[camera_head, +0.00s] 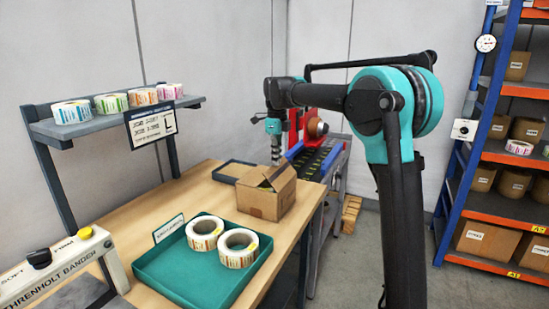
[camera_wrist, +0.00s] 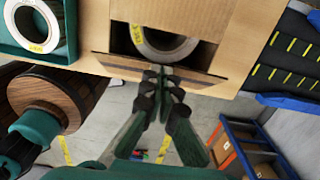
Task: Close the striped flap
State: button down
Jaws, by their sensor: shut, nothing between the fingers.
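An open cardboard box (camera_head: 258,202) stands on the wooden bench, with raised flaps at its top. In the wrist view the box (camera_wrist: 215,30) is seen from above, with a white label roll (camera_wrist: 168,47) inside its opening. A flap with a dark band (camera_wrist: 120,62) lies along the box's near edge; I cannot tell for certain that it is the striped flap. My gripper (camera_wrist: 160,72) is shut and empty, its fingertips at this near edge; contact is unclear. In the head view my gripper (camera_head: 275,157) points down just behind and above the box.
A teal tray (camera_head: 160,270) with two label rolls (camera_head: 222,240) lies in front of the box. A conveyor with blue rails (camera_head: 318,160) is behind and right of it. A raised shelf (camera_head: 100,122) with several rolls stands left. A blue and orange rack (camera_head: 490,210) is at right.

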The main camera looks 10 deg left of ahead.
jog(key=shift+w+a+f, duration=0.25)
jog(key=shift+a+f, duration=0.5)
jog(key=shift+f, duration=0.05)
jog(key=shift+w+a+f, duration=0.3)
jog(key=shift+a+f, duration=0.4)
jog(key=shift+f, duration=0.1)
jog(key=shift+w+a+f, duration=0.25)
jog(key=shift+a+f, duration=0.5)
jog(key=shift+f, duration=0.05)
